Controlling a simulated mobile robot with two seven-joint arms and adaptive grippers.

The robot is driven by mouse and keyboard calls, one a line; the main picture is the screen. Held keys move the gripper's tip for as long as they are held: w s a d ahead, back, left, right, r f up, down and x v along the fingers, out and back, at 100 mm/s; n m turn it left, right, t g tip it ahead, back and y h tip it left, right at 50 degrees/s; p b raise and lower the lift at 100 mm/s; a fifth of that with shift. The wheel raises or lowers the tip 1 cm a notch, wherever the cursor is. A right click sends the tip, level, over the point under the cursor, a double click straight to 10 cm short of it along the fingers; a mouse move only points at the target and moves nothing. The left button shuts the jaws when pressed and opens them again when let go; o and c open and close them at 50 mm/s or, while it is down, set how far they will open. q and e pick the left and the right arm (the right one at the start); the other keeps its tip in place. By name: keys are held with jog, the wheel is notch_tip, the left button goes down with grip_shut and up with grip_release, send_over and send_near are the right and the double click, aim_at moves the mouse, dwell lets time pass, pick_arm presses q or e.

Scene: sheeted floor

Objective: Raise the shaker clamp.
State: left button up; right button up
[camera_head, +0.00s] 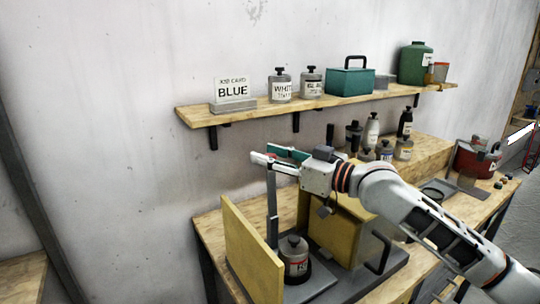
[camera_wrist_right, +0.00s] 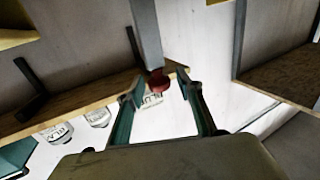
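The shaker is the machine with yellow panels (camera_head: 250,254) on the bench, with a grey upright bar (camera_head: 272,210) rising between them. In the right wrist view the grey bar (camera_wrist_right: 146,35) ends in a red knob (camera_wrist_right: 158,83). My right gripper (camera_head: 276,156) is at the top of the bar. Its fingers (camera_wrist_right: 163,101) are spread, with the knob between and slightly beyond their tips and a gap on both sides. Where the clamp meets the can is hard to make out. My left gripper is out of view.
A wall shelf (camera_head: 250,115) behind the gripper holds a BLUE card (camera_head: 233,89), labelled cans and a teal box (camera_head: 350,80). Bottles and cans stand on a riser behind my right arm. A red container (camera_head: 474,160) is at the bench's right.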

grip_shut()
jog(key=shift+s+d+f+b, duration=0.1)
jog(key=shift+b, duration=0.2)
jog(key=s+d+y+b, duration=0.1)
jog(key=b, duration=0.1)
jog(key=s+d+n+t+y+b, duration=0.1)
jog(key=s+b, duration=0.1)
jog(key=b, duration=0.1)
jog(key=s+d+n+y+b, duration=0.1)
jog(key=b, duration=0.1)
jog(key=shift+s+d+f+y+b, duration=0.1)
jog(key=shift+s+f+y+b, duration=0.15)
jog(key=shift+y+b, duration=0.15)
grip_release()
